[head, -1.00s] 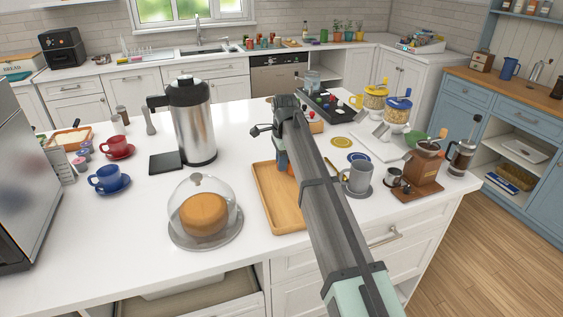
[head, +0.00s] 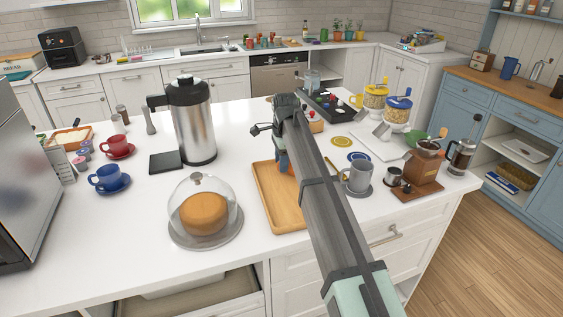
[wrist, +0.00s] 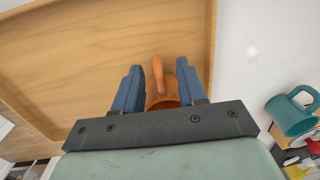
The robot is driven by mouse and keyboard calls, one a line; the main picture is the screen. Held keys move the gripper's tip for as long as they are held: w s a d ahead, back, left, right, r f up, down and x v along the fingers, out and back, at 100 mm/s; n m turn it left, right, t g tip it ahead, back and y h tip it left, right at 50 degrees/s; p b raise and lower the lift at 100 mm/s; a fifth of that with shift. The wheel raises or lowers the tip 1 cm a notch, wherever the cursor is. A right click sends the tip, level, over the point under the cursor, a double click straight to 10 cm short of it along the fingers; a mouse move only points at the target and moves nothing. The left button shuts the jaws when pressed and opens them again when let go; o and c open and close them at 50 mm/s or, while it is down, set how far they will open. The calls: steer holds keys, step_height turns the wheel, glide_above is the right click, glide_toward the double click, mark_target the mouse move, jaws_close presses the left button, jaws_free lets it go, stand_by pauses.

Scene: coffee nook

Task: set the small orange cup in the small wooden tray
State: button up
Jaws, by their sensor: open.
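The small orange cup (wrist: 157,104) is in the wrist view, between my gripper's two blue fingers, with its handle pointing up the picture. The small wooden tray (wrist: 75,45) spreads behind it, and the cup lies within the tray's outline, near its right rim. The cup's base is hidden, so its contact with the tray floor does not show. My gripper (wrist: 158,80) is open around the cup. In the head view my gripper (head: 283,161) is low over the far part of the tray (head: 268,203), and my arm hides most of the cup.
A glass-domed cake (head: 204,214) stands left of the tray, with a steel flask (head: 193,122) behind it. A teal mug (wrist: 290,117) lies right of the tray in the wrist view.

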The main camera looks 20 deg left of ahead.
step_height(320, 180, up, 12)
steer(key=shift+s+d, duration=0.15)
steer(key=shift+d, duration=0.25)
steer(key=shift+f, duration=0.1)
